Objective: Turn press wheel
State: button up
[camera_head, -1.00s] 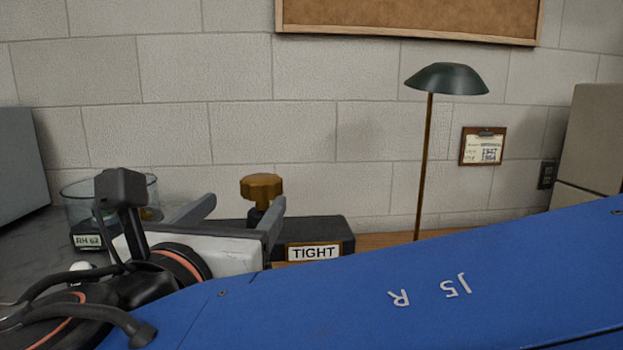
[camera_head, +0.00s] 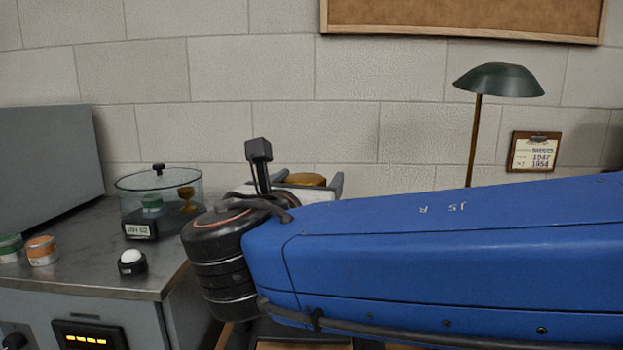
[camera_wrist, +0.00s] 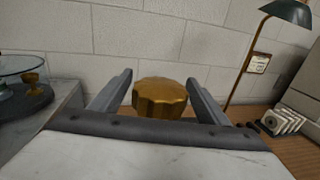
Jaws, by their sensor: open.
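The press wheel is a brass-coloured, lobed knob (camera_wrist: 160,97). In the wrist view it sits between the two grey fingers of my gripper (camera_wrist: 158,92), with a gap on each side. The fingers are open, and I cannot tell how far they reach past the knob. In the head view only the top of the knob (camera_head: 304,180) shows behind my wrist, between the fingertips of my gripper (camera_head: 308,182). The press body and its label are hidden behind my arm there.
A glass vessel (camera_head: 133,188) labelled RH 52 stands on the left counter (camera_head: 90,268), with a white-topped button (camera_head: 132,262) and small jars (camera_head: 42,250) near it. A green lamp (camera_head: 498,80) stands at right. Several white cards (camera_wrist: 283,121) stand in a rack right of the knob.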

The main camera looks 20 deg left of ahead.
jog(key=shift+w, duration=0.8)
jog(key=c, duration=1)
